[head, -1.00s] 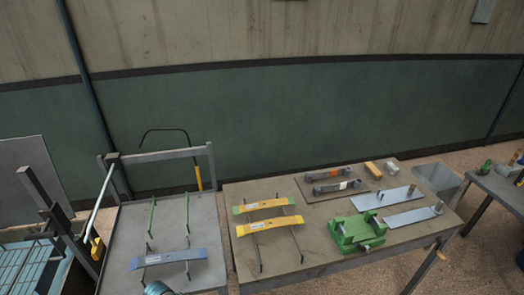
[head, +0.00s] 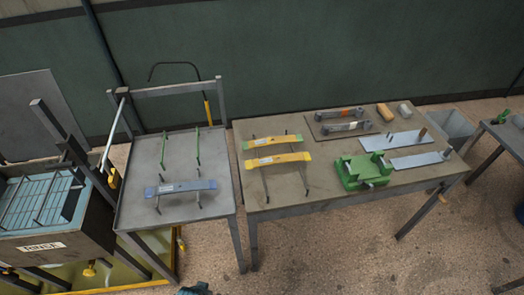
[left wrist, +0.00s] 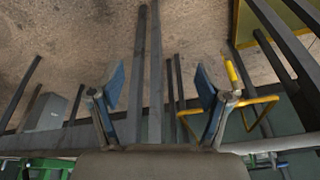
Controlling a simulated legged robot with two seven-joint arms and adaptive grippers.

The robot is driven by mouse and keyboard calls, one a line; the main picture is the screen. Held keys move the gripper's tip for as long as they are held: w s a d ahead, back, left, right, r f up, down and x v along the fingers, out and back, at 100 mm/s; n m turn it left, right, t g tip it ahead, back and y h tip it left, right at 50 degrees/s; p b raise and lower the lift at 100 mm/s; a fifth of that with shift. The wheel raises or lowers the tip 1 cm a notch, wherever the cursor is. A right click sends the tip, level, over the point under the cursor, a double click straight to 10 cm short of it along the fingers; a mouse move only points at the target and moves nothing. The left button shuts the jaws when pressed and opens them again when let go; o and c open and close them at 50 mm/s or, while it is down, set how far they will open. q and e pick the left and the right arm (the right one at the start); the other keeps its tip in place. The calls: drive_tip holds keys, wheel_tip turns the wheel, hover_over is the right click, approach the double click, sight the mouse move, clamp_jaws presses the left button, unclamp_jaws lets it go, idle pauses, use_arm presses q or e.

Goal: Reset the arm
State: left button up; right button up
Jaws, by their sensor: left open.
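My left gripper (left wrist: 160,90) shows in the left wrist view with its two blue-padded fingers spread wide apart and nothing between them. Behind the fingers are floor and grey table legs or bars. In the head view only a small teal piece (head: 194,289) shows at the bottom edge; I cannot tell whether it is part of my gripper. My right gripper is in neither view.
A blue spring bar (head: 181,188) lies on the left grey table (head: 140,210). Yellow-green bars (head: 275,142), a green fixture (head: 362,171) and metal plates (head: 418,160) are on the right table (head: 300,207). A rinse tank (head: 50,246) stands at left. Floor (head: 330,260) is clear in front.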

use_arm(q)
drive_tip(key=s+a+f+g, duration=0.1)
drive_tip(key=s+f, duration=0.1)
drive_tip(key=f, duration=0.9)
drive_tip(key=s+f, duration=0.2)
drive_tip(key=f, duration=1)
drive_tip(key=s+a+f+g, duration=0.1)
drive_tip(key=s+a+f, duration=0.1)
drive_tip(key=s+f, duration=1.2)
drive_tip(key=shift+s+a, duration=0.3)
drive_tip(key=shift+s, duration=0.95)
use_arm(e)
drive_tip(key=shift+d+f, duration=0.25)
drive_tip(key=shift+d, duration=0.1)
